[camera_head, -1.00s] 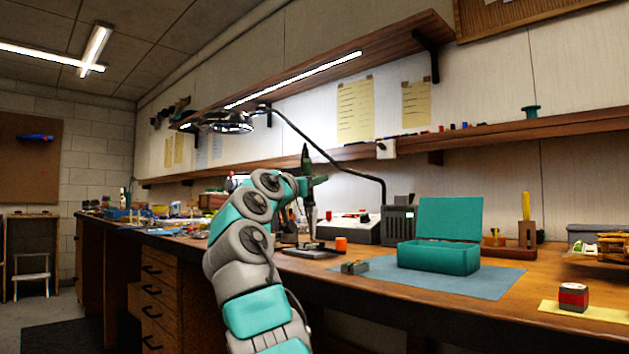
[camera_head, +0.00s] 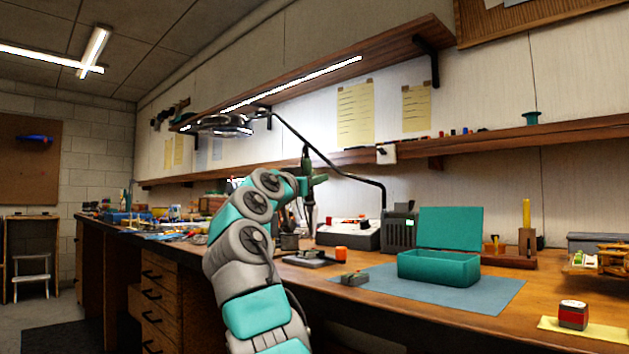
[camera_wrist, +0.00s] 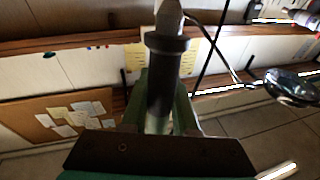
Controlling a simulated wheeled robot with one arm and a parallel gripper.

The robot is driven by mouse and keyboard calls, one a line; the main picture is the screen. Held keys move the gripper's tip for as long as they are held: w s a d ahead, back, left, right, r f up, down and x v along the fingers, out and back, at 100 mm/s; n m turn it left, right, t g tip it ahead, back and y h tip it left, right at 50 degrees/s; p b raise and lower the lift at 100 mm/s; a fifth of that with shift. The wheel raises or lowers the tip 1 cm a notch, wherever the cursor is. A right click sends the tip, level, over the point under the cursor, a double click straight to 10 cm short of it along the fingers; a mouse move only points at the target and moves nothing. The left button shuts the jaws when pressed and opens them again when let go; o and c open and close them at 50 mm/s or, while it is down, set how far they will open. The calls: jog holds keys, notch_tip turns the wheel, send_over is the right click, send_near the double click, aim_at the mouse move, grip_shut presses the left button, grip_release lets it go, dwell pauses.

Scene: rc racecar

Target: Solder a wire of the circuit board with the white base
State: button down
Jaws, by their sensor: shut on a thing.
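My gripper (camera_head: 310,182) is raised above the workbench, upper arm and wrist partly covering it in the head view. It is shut on a slim, dark, upright tool, which looks like the soldering iron (camera_head: 310,212). In the wrist view, the iron (camera_wrist: 160,85) is a dark shaft with a collar and a pale cone end, between my green fingers (camera_wrist: 160,108). A small flat board-like thing (camera_head: 308,258) lies on the bench below, beside an orange cylinder (camera_head: 340,254). I cannot tell whether it is the circuit board with the white base; no wire can be made out.
An open teal box (camera_head: 438,267) stands on a blue mat (camera_head: 490,290). A small grey block (camera_head: 354,279) lies at the mat's left. A lamp (camera_head: 222,124) on a bent arm hangs above the bench. A red-and-white block (camera_head: 572,314) sits on yellow paper at right.

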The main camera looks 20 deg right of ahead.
notch_tip(320, 180, up, 4)
jog(key=p, duration=0.3)
dwell(1.0)
